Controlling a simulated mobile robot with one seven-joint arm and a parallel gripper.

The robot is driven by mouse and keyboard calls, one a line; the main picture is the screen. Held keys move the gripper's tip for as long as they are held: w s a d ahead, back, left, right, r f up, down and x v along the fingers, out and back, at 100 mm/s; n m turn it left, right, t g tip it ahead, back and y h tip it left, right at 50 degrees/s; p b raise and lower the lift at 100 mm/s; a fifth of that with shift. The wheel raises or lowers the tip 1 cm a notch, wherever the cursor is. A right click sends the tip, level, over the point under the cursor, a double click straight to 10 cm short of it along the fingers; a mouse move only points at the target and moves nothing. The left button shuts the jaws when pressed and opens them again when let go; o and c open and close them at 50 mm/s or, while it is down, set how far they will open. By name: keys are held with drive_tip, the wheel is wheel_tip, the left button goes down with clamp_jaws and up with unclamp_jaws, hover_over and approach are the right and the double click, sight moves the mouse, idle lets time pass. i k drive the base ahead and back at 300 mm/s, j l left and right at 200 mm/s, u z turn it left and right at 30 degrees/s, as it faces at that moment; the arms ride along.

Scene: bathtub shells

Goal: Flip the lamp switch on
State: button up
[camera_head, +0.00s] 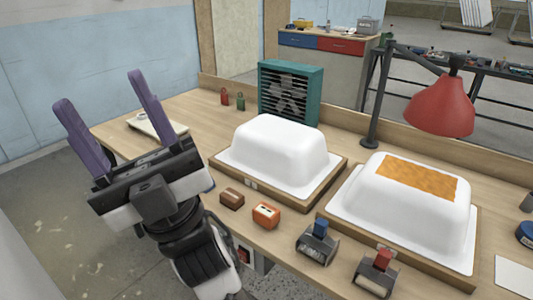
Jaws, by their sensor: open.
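A red-shaded desk lamp (440,106) on a dark jointed arm stands at the back right of the workbench, its shade over the right tub shell. I cannot tell for certain which thing is the lamp switch. A small red part on a grey box (243,254) shows at the bench's front edge, partly hidden by my arm. My gripper (99,92), with two purple fingers pointing up, is open and empty at the left. It is in front of the bench's left end, apart from the lamp and the grey box.
Two white tub shells, left (275,150) and right (400,215), sit on wooden boards; the right one has an orange patch. A brown block (231,198), an orange block (266,214), and blue-topped (317,243) and red-topped (377,273) tools line the front. A teal fan (290,92) stands behind.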

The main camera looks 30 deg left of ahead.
sight(242, 255)
drive_tip(key=u, duration=1.05)
